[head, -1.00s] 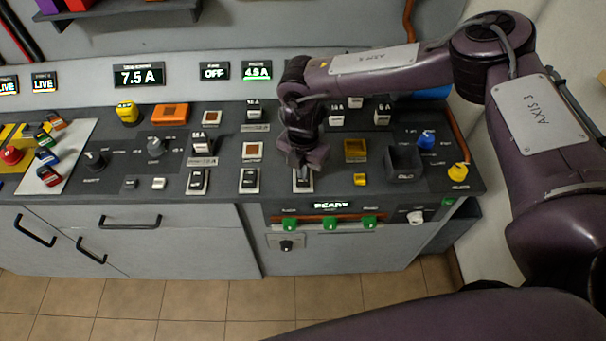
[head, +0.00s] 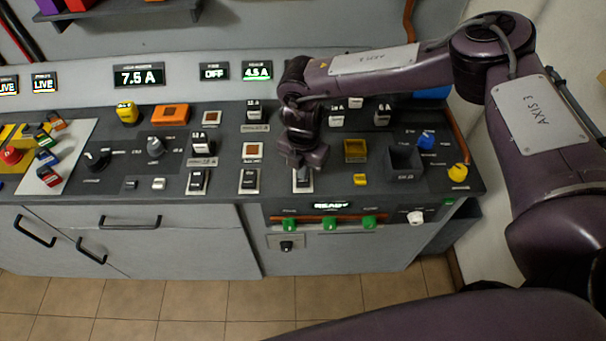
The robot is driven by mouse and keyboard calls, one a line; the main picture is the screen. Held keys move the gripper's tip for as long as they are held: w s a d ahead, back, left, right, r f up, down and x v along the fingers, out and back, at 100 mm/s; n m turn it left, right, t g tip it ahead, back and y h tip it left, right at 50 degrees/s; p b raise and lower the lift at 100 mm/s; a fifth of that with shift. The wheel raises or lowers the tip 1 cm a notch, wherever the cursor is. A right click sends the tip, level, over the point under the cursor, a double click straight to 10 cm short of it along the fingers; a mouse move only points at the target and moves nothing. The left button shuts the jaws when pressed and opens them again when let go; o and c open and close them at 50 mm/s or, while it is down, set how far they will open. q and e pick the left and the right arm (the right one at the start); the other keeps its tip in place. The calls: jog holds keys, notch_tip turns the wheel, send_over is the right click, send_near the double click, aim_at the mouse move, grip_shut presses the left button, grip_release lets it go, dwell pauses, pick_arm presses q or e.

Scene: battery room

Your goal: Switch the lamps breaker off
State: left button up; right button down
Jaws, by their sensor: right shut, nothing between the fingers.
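Three black rocker switches on pale plates stand in a row along the front of the dark console: a left one (head: 197,181), a middle one (head: 249,180) and a right one (head: 303,181). Their labels are too small to read, so I cannot tell which is the lamps breaker. My right gripper (head: 304,165) is shut and empty, pointing down at the right rocker. It hides that rocker's upper part, and I cannot tell whether it touches. My left gripper is not in view.
Pluggable fuse blocks (head: 253,111) stand behind the rockers. An open black bin (head: 404,160), a blue knob (head: 426,141) and a yellow knob (head: 458,172) are to the right. Green knobs (head: 330,223) line the front panel.

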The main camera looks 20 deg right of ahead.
jog(key=shift+f+b, duration=0.7)
jog(key=shift+f, duration=0.3)
dwell(0.9)
jog(key=shift+r, duration=0.1)
notch_tip(320, 180, up, 7)
jog(key=p, duration=0.6)
dwell(0.6)
